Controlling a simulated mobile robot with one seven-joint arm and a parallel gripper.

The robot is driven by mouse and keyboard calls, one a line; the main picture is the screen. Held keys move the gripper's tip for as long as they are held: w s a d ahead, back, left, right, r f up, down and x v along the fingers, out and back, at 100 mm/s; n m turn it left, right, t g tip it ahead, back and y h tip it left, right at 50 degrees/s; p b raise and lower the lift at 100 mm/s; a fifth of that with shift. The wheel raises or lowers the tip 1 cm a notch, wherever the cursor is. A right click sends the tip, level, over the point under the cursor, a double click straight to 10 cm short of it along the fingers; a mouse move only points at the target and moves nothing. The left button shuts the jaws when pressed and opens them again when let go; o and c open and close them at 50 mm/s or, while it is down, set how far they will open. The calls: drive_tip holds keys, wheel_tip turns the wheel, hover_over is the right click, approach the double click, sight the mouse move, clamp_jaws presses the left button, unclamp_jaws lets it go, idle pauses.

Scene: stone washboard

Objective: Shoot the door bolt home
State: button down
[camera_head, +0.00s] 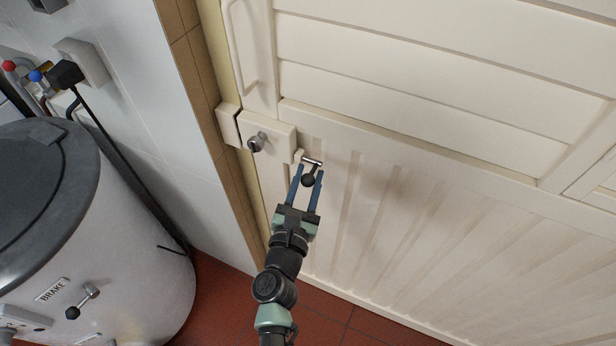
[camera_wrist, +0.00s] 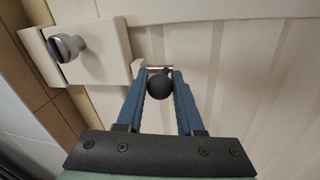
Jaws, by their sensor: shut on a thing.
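The door bolt (camera_head: 313,161) shows as a short metal bar with a black ball knob (camera_head: 308,180) on the cream door. In the wrist view, the black ball knob (camera_wrist: 160,86) sits between my two blue fingers, below the metal bar. My gripper (camera_head: 310,170) is shut on the knob, with a finger on each side of it. A cream lock case (camera_head: 276,137) with a round metal knob (camera_head: 256,143) is left of the bolt. A smaller cream block (camera_head: 228,124) on the frame side is left of the case. Contact between the fingers and the ball is partly hidden.
A cream pull handle (camera_head: 236,45) is on the door above the case. A white drum machine (camera_head: 130,245) with a dark lid and a BRAKE lever (camera_head: 85,300) stands at left. The ribbed door panel (camera_head: 440,220) to the right is clear.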

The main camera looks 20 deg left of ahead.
idle(0.4)
drive_tip(key=shift+a, duration=1.15)
drive_tip(key=c, duration=0.5)
unclamp_jaws()
drive_tip(key=shift+c, duration=0.2)
drive_tip(key=s+d+b, duration=0.2)
drive_tip(key=s, duration=1)
drive_tip(key=shift+s, duration=0.4)
